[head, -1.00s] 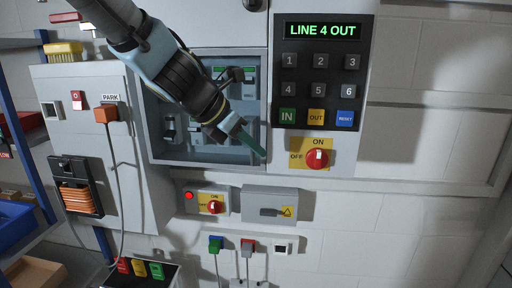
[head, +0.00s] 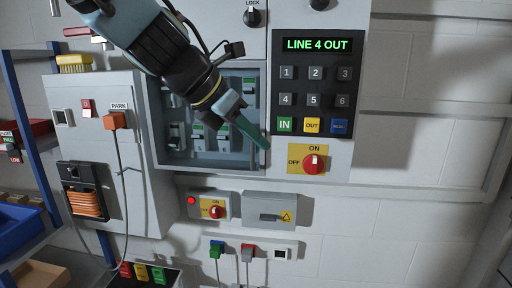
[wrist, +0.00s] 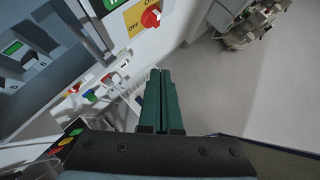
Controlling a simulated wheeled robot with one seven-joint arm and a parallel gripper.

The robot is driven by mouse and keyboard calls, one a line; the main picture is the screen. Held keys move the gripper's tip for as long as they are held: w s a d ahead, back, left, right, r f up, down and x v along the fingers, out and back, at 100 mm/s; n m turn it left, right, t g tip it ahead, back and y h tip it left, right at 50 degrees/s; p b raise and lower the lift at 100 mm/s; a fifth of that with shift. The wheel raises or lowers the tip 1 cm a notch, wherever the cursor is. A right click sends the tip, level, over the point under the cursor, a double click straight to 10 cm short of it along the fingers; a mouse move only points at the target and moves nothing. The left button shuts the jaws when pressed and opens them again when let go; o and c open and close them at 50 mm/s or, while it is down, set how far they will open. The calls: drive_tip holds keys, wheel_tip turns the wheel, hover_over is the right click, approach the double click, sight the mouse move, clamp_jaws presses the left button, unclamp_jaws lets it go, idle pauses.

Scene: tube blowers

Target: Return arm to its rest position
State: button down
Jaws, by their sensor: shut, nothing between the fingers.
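My gripper (head: 266,143) is shut and empty, its green fingers pressed together. In the head view my arm reaches in from the top left, and the fingertips lie in front of the right edge of the open grey cabinet (head: 208,167), close to the keypad panel (head: 316,150). In the wrist view the gripper (wrist: 163,75) points over open floor, with the wall panels to its left. I cannot tell how far the fingers are from the panel surface. The keypad display (head: 317,45) reads LINE 4 OUT.
A red rotary switch (head: 314,164) is right of my fingertips. Below are a small switch box (head: 209,206) with a lit red lamp and a grey box (head: 270,208). A cable hangs from the orange PARK plug (head: 115,121). Blue shelving (head: 28,130) stands left.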

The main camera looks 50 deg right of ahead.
drive_tip(key=shift+s+a+r, duration=0.2)
drive_tip(key=shift+r, duration=0.1)
drive_tip(key=w+a+f+m+t+y, duration=0.2)
drive_tip(key=w+a+f+m, duration=0.3)
drive_tip(key=w+a, duration=0.45)
drive_tip(key=w+a+f+m+t+y, duration=0.2)
drive_tip(key=w+a+f, duration=0.4)
drive_tip(key=w+a, duration=0.35)
drive_tip(key=w+a+f+m+y, duration=0.1)
drive_tip(key=a+f+m, duration=0.2)
drive_tip(key=a, duration=0.5)
drive_tip(key=w+a+f+m+y, duration=0.1)
drive_tip(key=a+f+m+y, duration=0.1)
drive_tip(key=a, duration=0.6)
drive_tip(key=w+a+f+m+y, duration=0.1)
drive_tip(key=a+f+m, duration=0.2)
drive_tip(key=a, duration=0.6)
drive_tip(key=shift+f+m+y, duration=0.3)
drive_tip(key=shift+f+m, duration=0.05)
drive_tip(key=shift+m, duration=0.25)
